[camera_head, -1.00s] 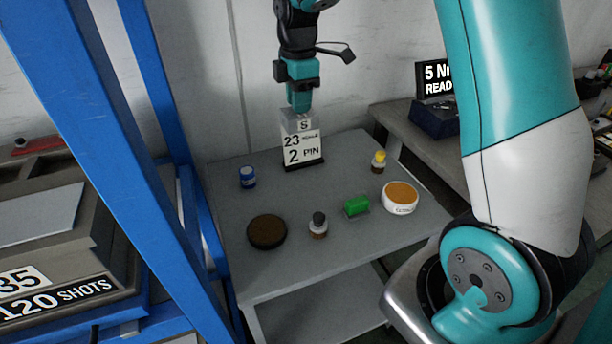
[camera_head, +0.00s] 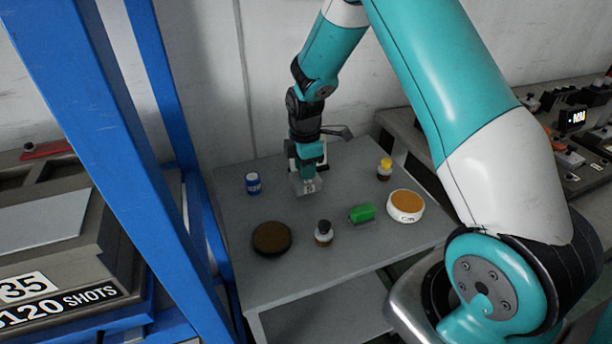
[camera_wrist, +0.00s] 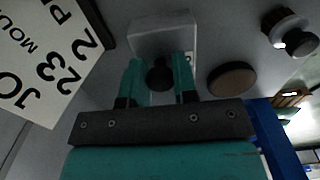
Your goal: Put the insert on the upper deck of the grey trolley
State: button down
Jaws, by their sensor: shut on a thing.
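My gripper (camera_head: 308,172) points down over the upper deck of the grey trolley (camera_head: 350,255). It is shut on the insert (camera_head: 309,186), a pale grey block with a small marked face, at or just above the deck; I cannot tell whether it touches. In the wrist view the gripper fingers (camera_wrist: 160,82) close on a dark knob, with the pale block of the insert (camera_wrist: 165,38) beyond them.
On the deck are a blue-capped jar (camera_head: 253,184), a brown disc (camera_head: 272,239), a dark-capped bottle (camera_head: 324,233), a green block (camera_head: 362,213), an orange-topped tub (camera_head: 406,206) and a yellow-capped bottle (camera_head: 384,170). A printed sign (camera_wrist: 50,60) stands close by. A blue frame (camera_head: 165,200) rises at left.

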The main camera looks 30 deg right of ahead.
jog(key=shift+f, duration=1.6)
jog(key=shift+f, duration=0.15)
jog(key=c, duration=0.9)
grip_release()
notch_tip(320, 180, up, 12)
jog(key=shift+f+b, duration=0.25)
jog(key=shift+b, duration=0.1)
jog(key=s+a+r+m+y, duration=0.3)
jog(key=s+a+r+m, duration=0.2)
jog(key=s+a+r, duration=0.85)
jog(key=s+a+m+y, duration=0.1)
jog(key=s+a+m, duration=0.2)
jog(key=s, duration=1.1)
jog(key=shift+s+a+r+m, duration=0.15)
jog(key=shift+s+a+m, duration=0.2)
jog(key=shift+a, duration=0.5)
jog(key=shift+w, duration=0.1)
